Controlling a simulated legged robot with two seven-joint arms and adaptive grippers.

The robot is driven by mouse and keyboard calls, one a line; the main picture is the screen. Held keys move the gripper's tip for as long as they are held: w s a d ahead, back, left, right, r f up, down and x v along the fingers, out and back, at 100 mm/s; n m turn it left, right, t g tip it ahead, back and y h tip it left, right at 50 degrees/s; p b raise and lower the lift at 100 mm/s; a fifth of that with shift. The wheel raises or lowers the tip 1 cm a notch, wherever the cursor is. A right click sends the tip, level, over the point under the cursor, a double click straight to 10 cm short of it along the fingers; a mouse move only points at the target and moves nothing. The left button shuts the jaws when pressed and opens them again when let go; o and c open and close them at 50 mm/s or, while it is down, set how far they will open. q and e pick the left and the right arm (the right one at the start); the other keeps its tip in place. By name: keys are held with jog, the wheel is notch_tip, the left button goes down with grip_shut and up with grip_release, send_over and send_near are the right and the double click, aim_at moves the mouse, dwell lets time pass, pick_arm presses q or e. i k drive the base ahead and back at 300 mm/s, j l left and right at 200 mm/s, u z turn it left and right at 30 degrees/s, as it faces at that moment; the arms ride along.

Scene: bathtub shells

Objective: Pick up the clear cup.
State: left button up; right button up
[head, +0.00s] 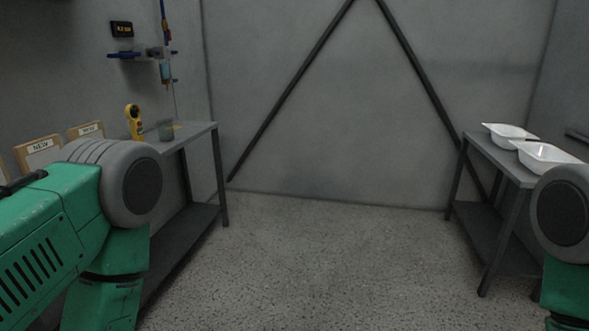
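A small clear, greyish cup (166,130) stands upright on the left table, near its far end and close to the wall. It is just right of a yellow handheld device. My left arm shows in the lower left and my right arm at the lower right edge. Neither gripper shows in the head view, so their states and their distance to the cup are hidden.
The left table (203,129) also bears the yellow device (134,121) and boxes marked NEW (40,152). A blue fixture (165,68) hangs on the wall above. White tubs (546,158) stand on the right table (509,172). The floor (320,250) between is clear.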

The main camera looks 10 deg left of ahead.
aim_at(164, 126)
jog(key=i+j+u, duration=0.1)
jog(key=i+u, duration=0.25)
jog(key=i, duration=0.65)
jog(key=i+l+u, duration=0.3)
jog(key=i, duration=0.75)
